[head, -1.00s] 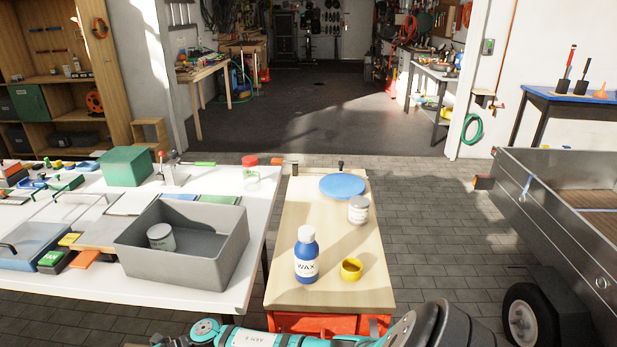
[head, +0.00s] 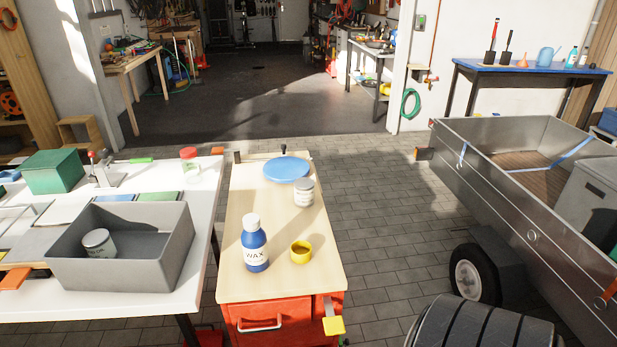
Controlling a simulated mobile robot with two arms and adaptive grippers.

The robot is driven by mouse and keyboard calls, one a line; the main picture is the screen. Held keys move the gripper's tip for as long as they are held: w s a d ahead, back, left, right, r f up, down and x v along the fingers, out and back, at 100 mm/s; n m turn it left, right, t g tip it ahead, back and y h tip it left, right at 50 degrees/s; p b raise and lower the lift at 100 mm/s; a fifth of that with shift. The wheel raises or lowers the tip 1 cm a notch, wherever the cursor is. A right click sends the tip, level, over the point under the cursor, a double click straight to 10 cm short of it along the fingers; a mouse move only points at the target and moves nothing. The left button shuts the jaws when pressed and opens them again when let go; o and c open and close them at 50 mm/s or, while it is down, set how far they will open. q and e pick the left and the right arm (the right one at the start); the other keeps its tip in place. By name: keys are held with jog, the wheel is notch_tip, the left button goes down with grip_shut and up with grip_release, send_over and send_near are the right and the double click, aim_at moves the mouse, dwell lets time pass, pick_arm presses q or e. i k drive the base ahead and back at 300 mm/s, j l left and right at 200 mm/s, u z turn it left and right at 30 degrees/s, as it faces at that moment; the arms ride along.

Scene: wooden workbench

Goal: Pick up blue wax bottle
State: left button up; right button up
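The blue wax bottle (head: 255,248) stands upright on the wooden top (head: 270,280) of the red workbench, near its left edge. It has a white cap and a white label reading WAX. A yellow ring-shaped object (head: 300,252) sits just right of it, slightly apart. Neither gripper can be made out in the head view, and nothing touches the bottle.
A white-lidded jar (head: 304,193) and a blue disc (head: 287,169) are farther back on the wooden top. A grey bin (head: 150,272) holding a can (head: 99,243) stands on the white table at left. A metal trailer (head: 500,215) is at right.

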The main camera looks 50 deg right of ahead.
aim_at(255, 246)
jog(key=i+z, duration=0.15)
jog(key=z, duration=0.35)
jog(key=i+z, duration=0.2)
jog(key=z, duration=0.25)
jog(key=i+z, duration=0.15)
jog(key=z, duration=0.35)
jog(key=i+j+z, duration=0.15)
jog(key=z, duration=0.3)
jog(key=i+j, duration=0.45)
jog(key=j, duration=0.2)
